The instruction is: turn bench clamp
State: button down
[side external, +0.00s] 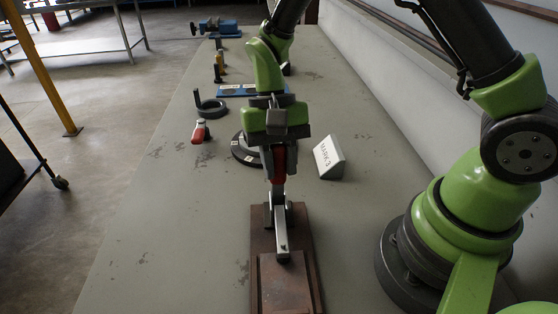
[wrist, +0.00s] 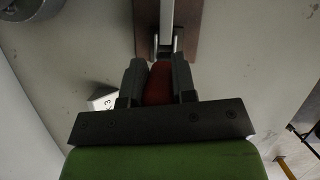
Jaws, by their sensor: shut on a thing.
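The bench clamp (side external: 281,229) has a silver metal bar and a red handle, on a rust-brown base plate (side external: 285,283) on the bench. My gripper (side external: 279,172) is above the far end of the plate, pointing down, with its fingers shut on the clamp's red handle (side external: 279,166). In the wrist view the red handle (wrist: 158,84) sits between the two dark fingers of my gripper (wrist: 159,80). The silver bar (wrist: 167,25) runs from the handle over the brown plate (wrist: 183,40). The fingers hide part of the handle.
A white "MARK 3" block (side external: 328,157) stands right of my gripper. A round dark disc (side external: 245,150) lies just behind it. A red-handled piece (side external: 200,132), a handwheel (side external: 211,107) and a blue vise (side external: 217,27) are farther back. The bench's left front is clear.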

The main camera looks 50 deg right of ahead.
jog(key=shift+w+d+f+g+y, duration=0.2)
jog(key=shift+w+d+g+y, duration=0.9)
jog(key=shift+g+y, duration=0.1)
jog(key=shift+w+d+f+g+y, duration=0.35)
jog(key=shift+w+d+g+y, duration=0.2)
jog(key=shift+g+y, duration=0.2)
jog(key=shift+w+d+f+g+y, duration=0.3)
jog(key=shift+w+d+g+y, duration=0.3)
jog(key=shift+g, duration=0.25)
jog(key=shift+s+a, duration=0.1)
jog(key=c, duration=0.9)
grip_release()
jog(key=shift+c, duration=0.2)
notch_tip(320, 180, up, 10)
